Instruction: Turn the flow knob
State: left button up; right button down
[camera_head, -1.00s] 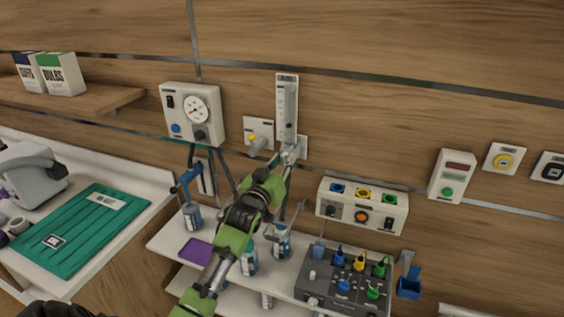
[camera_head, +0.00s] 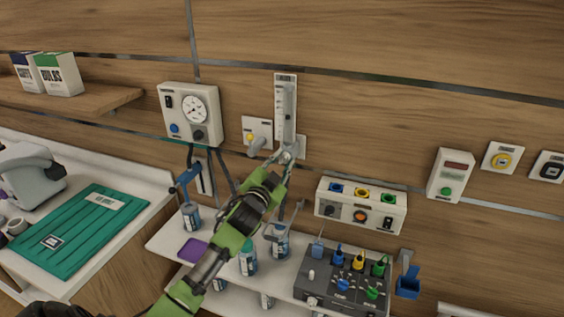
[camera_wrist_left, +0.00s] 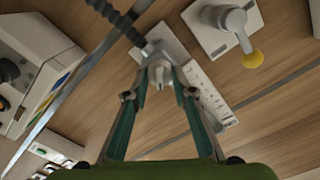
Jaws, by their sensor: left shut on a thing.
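The flowmeter (camera_head: 285,105) is a tall clear tube on a white plate fixed to the wood wall, and its scale plate also shows in the left wrist view (camera_wrist_left: 206,98). The flow knob (camera_wrist_left: 160,74) is a small grey piece at the flowmeter's lower end. My left gripper (camera_head: 289,153) reaches up to it from below. In the wrist view its two fingers (camera_wrist_left: 160,84) close in on the knob from both sides and are shut on it. The fingers partly hide the knob, and its turn angle is hard to read. My right gripper is not in view.
A wall outlet with a yellow-tipped lever (camera_head: 257,136) sits just left of the flowmeter. A gauge box (camera_head: 190,116) is further left. A three-colour socket box (camera_head: 361,206) is at the lower right. Bottles and a purple pad (camera_head: 193,250) are on the shelf below.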

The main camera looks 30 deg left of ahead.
pick_arm(q)
jog(key=shift+m, duration=0.7)
jog(key=o, duration=1.1)
jog(key=v, duration=1.2)
jog(key=shift+f, duration=0.1)
